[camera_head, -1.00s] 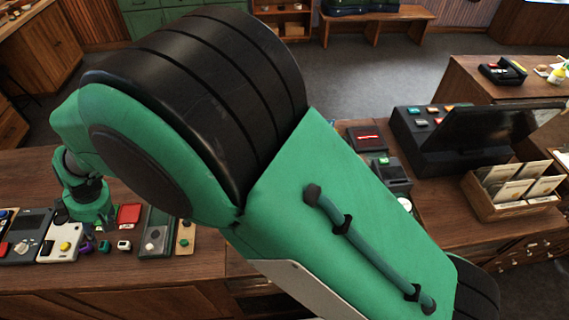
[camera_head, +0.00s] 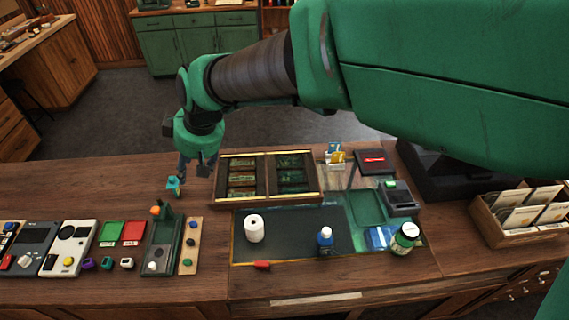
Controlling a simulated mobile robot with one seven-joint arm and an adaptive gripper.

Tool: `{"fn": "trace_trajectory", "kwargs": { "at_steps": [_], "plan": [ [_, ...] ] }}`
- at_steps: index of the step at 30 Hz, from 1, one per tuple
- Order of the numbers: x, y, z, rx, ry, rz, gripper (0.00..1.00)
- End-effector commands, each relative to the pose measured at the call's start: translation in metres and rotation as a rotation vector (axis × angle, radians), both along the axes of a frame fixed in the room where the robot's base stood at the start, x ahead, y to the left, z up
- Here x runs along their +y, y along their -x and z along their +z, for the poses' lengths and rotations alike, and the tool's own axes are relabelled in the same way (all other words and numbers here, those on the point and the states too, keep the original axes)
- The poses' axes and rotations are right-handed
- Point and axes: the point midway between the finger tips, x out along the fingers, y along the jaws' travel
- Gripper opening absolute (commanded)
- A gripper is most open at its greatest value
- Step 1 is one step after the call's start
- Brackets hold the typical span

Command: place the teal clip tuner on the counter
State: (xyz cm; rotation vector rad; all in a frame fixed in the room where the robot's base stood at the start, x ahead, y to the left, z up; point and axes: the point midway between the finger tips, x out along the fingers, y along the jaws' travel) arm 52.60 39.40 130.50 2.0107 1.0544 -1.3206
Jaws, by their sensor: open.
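A small teal clip tuner (camera_head: 173,185) shows on the left part of the wooden counter (camera_head: 130,195), behind the row of tuners and pedals. It seems to stand on the wood, with a darker lower part; its exact contact is too small to tell. My gripper (camera_head: 194,170) hangs fingers down just right of and above the tuner. Its dark fingers are apart and nothing shows between them. Whether a finger touches the tuner cannot be told. Another small green-teal device (camera_head: 107,263) sits in the front row between a purple one (camera_head: 88,263) and a white one (camera_head: 127,263).
A framed tray (camera_head: 213,185) lies right of my gripper. A white roll (camera_head: 254,228) and bottles (camera_head: 325,240) stand on a dark mat. Bare wood lies left of the tuner.

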Motion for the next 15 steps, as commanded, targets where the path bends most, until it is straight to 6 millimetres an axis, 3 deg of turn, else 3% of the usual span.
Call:
{"fn": "trace_trajectory", "kwargs": {
  "at_steps": [1, 3, 8, 15],
  "plan": [
    [-0.028, 0.001, 0.013, -0.006, -0.005, -0.048, 0.45],
    [-0.061, 0.004, 0.026, -0.010, -0.008, -0.110, 0.45],
    [-0.136, 0.020, 0.051, -0.017, -0.014, -0.255, 0.45],
    [-0.237, 0.063, 0.073, -0.030, -0.023, -0.475, 0.45]
  ]
}}
